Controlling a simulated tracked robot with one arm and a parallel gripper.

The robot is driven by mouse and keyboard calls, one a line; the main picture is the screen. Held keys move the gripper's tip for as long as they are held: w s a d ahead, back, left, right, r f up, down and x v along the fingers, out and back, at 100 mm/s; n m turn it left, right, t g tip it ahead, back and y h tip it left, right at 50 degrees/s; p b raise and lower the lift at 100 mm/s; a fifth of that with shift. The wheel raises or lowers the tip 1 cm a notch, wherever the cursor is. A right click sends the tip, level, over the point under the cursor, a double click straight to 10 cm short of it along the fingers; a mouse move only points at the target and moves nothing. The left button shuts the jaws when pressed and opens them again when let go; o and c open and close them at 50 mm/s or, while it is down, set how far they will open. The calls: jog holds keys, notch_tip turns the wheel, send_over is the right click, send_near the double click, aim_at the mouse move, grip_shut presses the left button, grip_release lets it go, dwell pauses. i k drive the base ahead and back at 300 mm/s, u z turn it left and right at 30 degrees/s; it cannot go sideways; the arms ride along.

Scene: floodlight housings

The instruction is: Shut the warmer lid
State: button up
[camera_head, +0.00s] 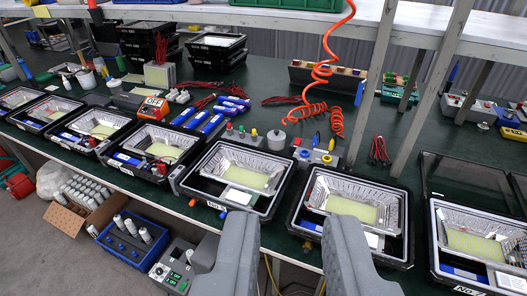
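My gripper (292,222) shows as two grey fingers at the bottom of the view, wide apart and open with nothing held between them. Its fingers are in front of the bench's front edge, near two open floodlight housings (309,220). I cannot tell for sure which thing is the warmer. A dark, see-through lid-like panel (468,178) stands raised behind the rightmost housing (437,262). An orange box with a display (153,108) stands on the bench to the left. A grey box with lit green marks (173,274) is below the bench.
The green bench (262,115) carries a row of open housings, blue battery-like packs (198,118) and small tools. A coiled orange hose (322,72) hangs over it. Slanted grey posts (432,85) stand at the right. A blue crate (128,242) and a cardboard box (70,220) are on the floor.

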aim_at(203, 261)
jog(key=z, duration=1.25)
jog(key=k, duration=1.55)
jog(key=u, duration=1.25)
jog(key=i, duration=1)
jog(key=z, duration=0.05)
